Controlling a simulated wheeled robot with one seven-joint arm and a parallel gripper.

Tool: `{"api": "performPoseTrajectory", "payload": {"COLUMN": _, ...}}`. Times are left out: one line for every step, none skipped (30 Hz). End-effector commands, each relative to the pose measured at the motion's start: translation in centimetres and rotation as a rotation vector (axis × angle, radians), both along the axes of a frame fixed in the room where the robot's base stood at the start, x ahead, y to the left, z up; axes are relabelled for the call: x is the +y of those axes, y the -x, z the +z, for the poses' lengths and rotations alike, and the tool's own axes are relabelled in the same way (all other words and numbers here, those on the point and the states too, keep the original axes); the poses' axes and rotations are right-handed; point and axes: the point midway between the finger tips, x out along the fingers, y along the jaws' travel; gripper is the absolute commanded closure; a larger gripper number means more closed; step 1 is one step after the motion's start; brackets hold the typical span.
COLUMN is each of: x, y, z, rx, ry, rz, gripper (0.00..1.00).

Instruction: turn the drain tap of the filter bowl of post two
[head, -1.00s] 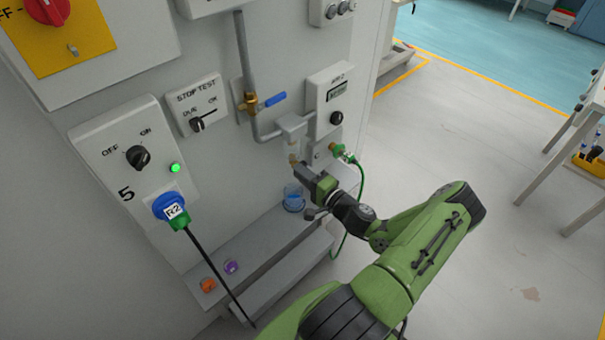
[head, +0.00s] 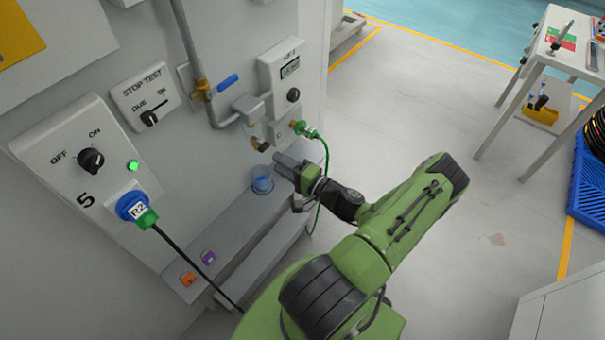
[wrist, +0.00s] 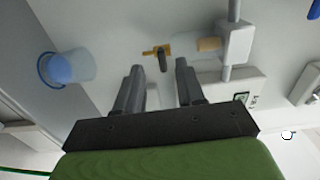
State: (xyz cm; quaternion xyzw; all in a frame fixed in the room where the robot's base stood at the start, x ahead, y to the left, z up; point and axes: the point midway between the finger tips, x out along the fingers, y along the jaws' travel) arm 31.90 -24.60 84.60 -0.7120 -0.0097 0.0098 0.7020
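The filter bowl hangs under a grey housing (head: 248,105) on the grey cabinet front. At its lower end is a small brass drain tap (head: 258,143). In the wrist view the brass drain tap (wrist: 152,51) has a short dark lever (wrist: 162,61), which appears between and beyond my fingertips. My gripper (head: 279,160) is just right of and below the tap in the head view, apart from it. In the wrist view my gripper (wrist: 160,75) is open, with nothing between its fingers. The clear bowl itself is hard to make out.
A cup with blue liquid (head: 262,180) stands on the ledge (head: 235,235) below the tap, close to my gripper. A green hose (head: 325,165) hangs to the right. A pipe with a blue-handled valve (head: 215,88) is above left.

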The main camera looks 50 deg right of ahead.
Motion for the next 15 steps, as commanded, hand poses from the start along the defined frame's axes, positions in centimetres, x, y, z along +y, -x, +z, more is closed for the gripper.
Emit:
{"api": "performPoseTrajectory", "payload": {"x": -0.2, "y": 1.5, "z": 0.1, "rx": 0.003, "ry": 0.0, "rz": -0.006, "gripper": 0.62}}
{"api": "performPoseTrajectory", "payload": {"x": -0.2, "y": 2.4, "z": 0.1, "rx": 0.002, "ry": 0.0, "rz": -0.006, "gripper": 0.62}}
{"api": "performPoseTrajectory", "payload": {"x": -0.3, "y": 3.5, "z": 0.1, "rx": 0.003, "ry": 0.0, "rz": -0.006, "gripper": 0.62}}
{"api": "performPoseTrajectory", "payload": {"x": -0.2, "y": 4.4, "z": 0.1, "rx": 0.003, "ry": 0.0, "rz": -0.005, "gripper": 0.62}}
{"api": "performPoseTrajectory", "payload": {"x": -0.2, "y": 5.2, "z": 0.1, "rx": 0.002, "ry": 0.0, "rz": -0.005, "gripper": 0.62}}
{"api": "performPoseTrajectory", "payload": {"x": -0.3, "y": 6.2, "z": 0.1, "rx": 0.002, "ry": 0.002, "rz": -0.004, "gripper": 0.62}}
{"api": "performPoseTrajectory", "payload": {"x": -0.3, "y": 6.9, "z": 0.1, "rx": 0.003, "ry": 0.002, "rz": -0.005, "gripper": 0.62}}
{"api": "performPoseTrajectory", "payload": {"x": -0.3, "y": 7.5, "z": 0.1, "rx": 0.002, "ry": 0.002, "rz": -0.004, "gripper": 0.62}}
{"api": "performPoseTrajectory", "payload": {"x": -0.3, "y": 8.2, "z": 0.1, "rx": 0.002, "ry": 0.002, "rz": -0.003, "gripper": 0.62}}
{"api": "performPoseTrajectory", "payload": {"x": -0.3, "y": 8.6, "z": 0.1, "rx": 0.001, "ry": 0.002, "rz": -0.003, "gripper": 0.62}}
{"api": "performPoseTrajectory", "payload": {"x": -0.3, "y": 9.0, "z": 0.1, "rx": 0.0, "ry": 0.002, "rz": -0.002, "gripper": 0.62}}
{"api": "performPoseTrajectory", "payload": {"x": -0.3, "y": 9.4, "z": 0.0, "rx": 0.0, "ry": 0.002, "rz": -0.002, "gripper": 0.62}}
{"api": "performPoseTrajectory", "payload": {"x": -0.3, "y": 9.6, "z": 0.0, "rx": 0.0, "ry": 0.001, "rz": 0.0, "gripper": 0.62}}
{"api": "performPoseTrajectory", "payload": {"x": -0.3, "y": 9.7, "z": 0.0, "rx": 0.0, "ry": 0.001, "rz": 0.0, "gripper": 0.62}}
{"api": "performPoseTrajectory", "payload": {"x": -0.3, "y": 9.8, "z": 0.0, "rx": 0.0, "ry": 0.001, "rz": 0.001, "gripper": 0.62}}
